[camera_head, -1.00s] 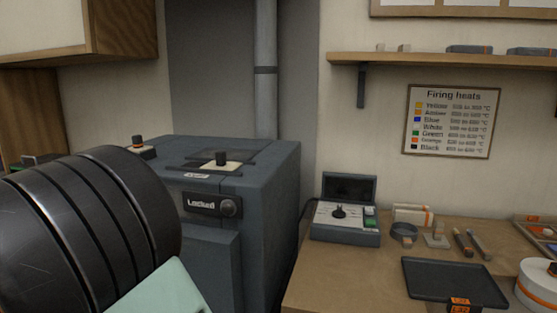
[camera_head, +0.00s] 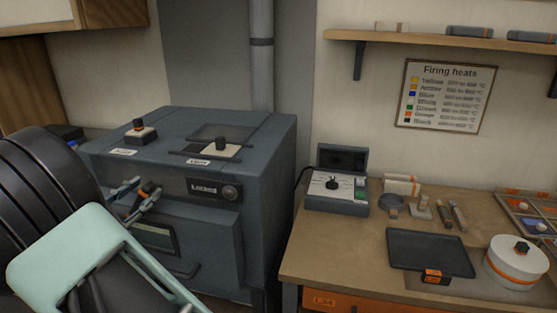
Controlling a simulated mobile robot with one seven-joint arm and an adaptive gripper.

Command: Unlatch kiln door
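The dark blue-grey kiln (camera_head: 262,195) stands left of centre. Its front carries a panel reading "Locked" (camera_head: 204,189) with a round knob (camera_head: 230,193) at its right end. The door looks shut. My black and mint-green arm covers the lower left and hides part of the kiln front.
To the right, a wooden bench (camera_head: 330,262) holds a control box (camera_head: 337,190), a dark tray (camera_head: 430,252) and a white round pot (camera_head: 517,262). A narrow gap separates kiln and bench.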

